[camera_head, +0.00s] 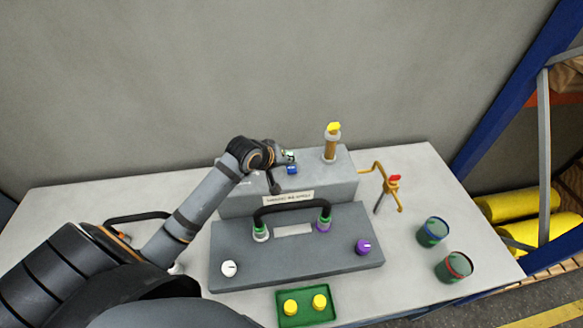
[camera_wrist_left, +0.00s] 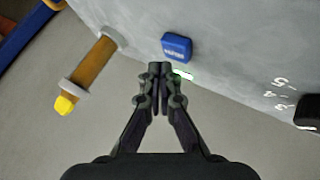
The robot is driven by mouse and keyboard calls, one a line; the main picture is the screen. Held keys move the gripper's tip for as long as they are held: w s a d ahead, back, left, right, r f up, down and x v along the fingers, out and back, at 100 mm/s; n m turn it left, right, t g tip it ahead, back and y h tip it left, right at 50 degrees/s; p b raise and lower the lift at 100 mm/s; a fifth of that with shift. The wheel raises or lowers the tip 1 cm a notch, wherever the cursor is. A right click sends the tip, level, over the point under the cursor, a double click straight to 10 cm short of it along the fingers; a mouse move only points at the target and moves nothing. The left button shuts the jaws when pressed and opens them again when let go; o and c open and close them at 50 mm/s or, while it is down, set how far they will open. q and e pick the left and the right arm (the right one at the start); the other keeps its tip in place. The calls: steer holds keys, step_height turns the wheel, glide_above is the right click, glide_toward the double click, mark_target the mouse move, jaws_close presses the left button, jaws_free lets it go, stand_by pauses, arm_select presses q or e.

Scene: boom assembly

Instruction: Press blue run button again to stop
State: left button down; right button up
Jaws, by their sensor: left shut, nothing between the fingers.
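The blue run button (camera_head: 292,169) is on top of the grey box, right of my left gripper in the head view. The blue button also shows in the left wrist view (camera_wrist_left: 177,46), just above my fingertips in the picture and not covered by them. My left gripper (camera_head: 275,186) is over the box with its fingers shut and empty. Its closed fingertips show in the left wrist view (camera_wrist_left: 160,69), apart from the button in the picture; height above the surface is hard to judge. A small green-lit mark (camera_wrist_left: 183,74) is beside the fingertips. My right gripper is not in view.
An amber post with a yellow cap (camera_head: 331,143) stands right of the button. In front is a grey panel (camera_head: 240,270) with a black handle and knobs. A green pad with yellow buttons (camera_head: 284,318), two cups (camera_head: 432,231) and an orange pipe (camera_head: 390,187) are nearby.

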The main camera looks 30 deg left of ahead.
mark_target(290, 169)
arm_select(q)
steer(key=shift+f, duration=0.4)
steer(key=shift+f, duration=0.55)
stand_by(0.7)
steer(key=shift+r+p, duration=1)
steer(key=shift+p, duration=0.3)
step_height(290, 169, up, 3)
steer(key=p, duration=0.3)
steer(key=shift+r+p, duration=0.8)
steer(key=shift+r, duration=0.2)
